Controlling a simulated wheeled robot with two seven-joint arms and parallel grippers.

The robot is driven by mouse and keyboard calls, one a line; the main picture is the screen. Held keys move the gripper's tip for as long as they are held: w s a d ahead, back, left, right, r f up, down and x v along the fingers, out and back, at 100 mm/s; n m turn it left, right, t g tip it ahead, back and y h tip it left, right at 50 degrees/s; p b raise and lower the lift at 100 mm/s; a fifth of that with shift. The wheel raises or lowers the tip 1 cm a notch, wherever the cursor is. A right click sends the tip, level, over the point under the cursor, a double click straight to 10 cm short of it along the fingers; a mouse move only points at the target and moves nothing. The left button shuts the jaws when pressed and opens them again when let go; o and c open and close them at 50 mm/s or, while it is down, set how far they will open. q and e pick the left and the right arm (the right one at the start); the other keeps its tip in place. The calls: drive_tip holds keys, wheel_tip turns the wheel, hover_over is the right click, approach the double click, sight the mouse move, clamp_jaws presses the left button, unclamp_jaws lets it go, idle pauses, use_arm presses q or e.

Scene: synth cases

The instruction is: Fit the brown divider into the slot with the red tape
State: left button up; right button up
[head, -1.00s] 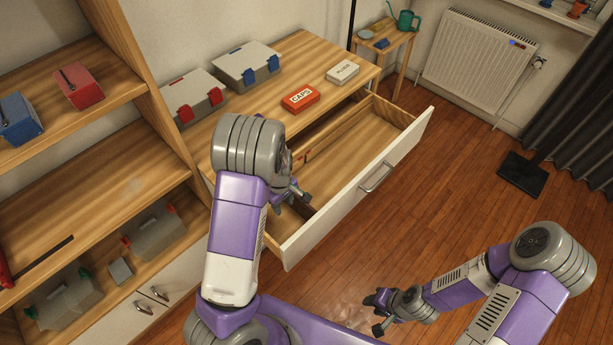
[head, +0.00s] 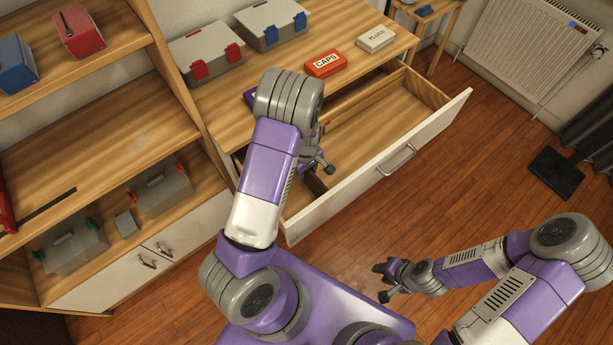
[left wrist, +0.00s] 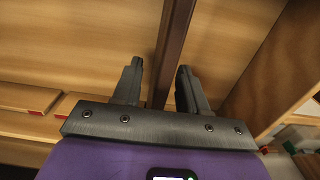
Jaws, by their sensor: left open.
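The brown divider (left wrist: 172,40) is a dark strip in the left wrist view, running between the two fingers of my open left gripper (left wrist: 160,68). I cannot tell whether either finger touches it. In the head view my left gripper (head: 318,166) is over the left part of the open drawer (head: 375,125), and my arm hides much of that end. Small red marks, perhaps the red tape (left wrist: 36,113), show on a light wooden rail at the left of the left wrist view. The slot itself is not clear. My right gripper (head: 384,281) is over the floor, apparently open and empty.
The drawer's white front (head: 430,125) has a metal handle. On the top stand a red CAPS box (head: 325,64), a white PLUGS box (head: 376,40) and two grey cases with red (head: 207,50) and blue latches (head: 272,24).

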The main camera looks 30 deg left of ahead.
use_arm(q)
drive_tip(key=shift+r, duration=0.1)
drive_tip(key=shift+c, duration=0.3)
clamp_jaws()
drive_tip(key=shift+r, duration=0.1)
